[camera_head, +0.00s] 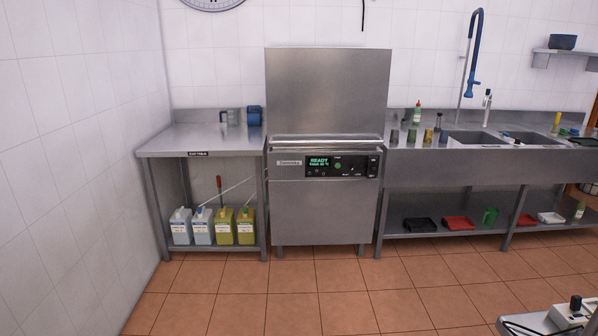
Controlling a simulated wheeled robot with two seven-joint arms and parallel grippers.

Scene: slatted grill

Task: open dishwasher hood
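The dishwasher (320,215) is a steel unit standing against the tiled back wall. Its box-shaped steel hood (328,92) is down, with its lower edge close above the front panel. A horizontal handle bar (328,138) runs across the front at the bottom of the hood. The control panel (342,166) is black with a lit green "READY" display. Neither of my grippers is in view.
A steel side table (212,141) with several jugs (224,227) on its lower shelf adjoins on the left. A sink counter (460,172) with bottles and a blue-handled sprayer (472,82) adjoins on the right. The tiled floor (290,295) in front is clear. A white device (568,316) is at bottom right.

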